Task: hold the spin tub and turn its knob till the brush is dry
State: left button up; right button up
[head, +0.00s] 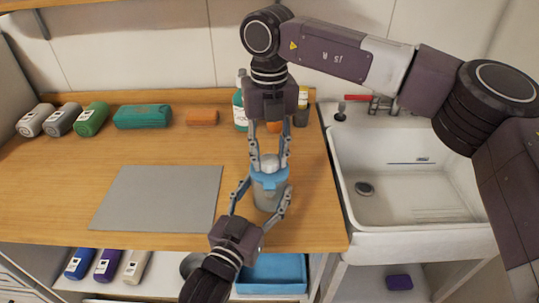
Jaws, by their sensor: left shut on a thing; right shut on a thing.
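The spin tub (268,197) is a grey translucent cup with a blue lid (270,178). It stands upright near the front edge of the wooden counter. Its pale round knob (269,162) sits on top of the lid. My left gripper (262,199) reaches up from below, with its fingers shut around the tub's sides. My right gripper (269,163) points down from above, with its fingers shut on the knob. The brush cannot be made out; any inside of the tub is hidden by the lid and fingers.
A grey mat (160,198) lies left of the tub. Several rolls, a teal bundle (143,116), an orange block (202,118) and bottles (240,108) line the back. A white sink (405,178) with a red-handled tap is at right. A blue tray (272,273) sits on the shelf below.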

aim_at(269, 159)
jog(key=shift+w, duration=0.1)
dwell(0.3)
jog(key=o, duration=1.2)
notch_tip(269, 159, up, 12)
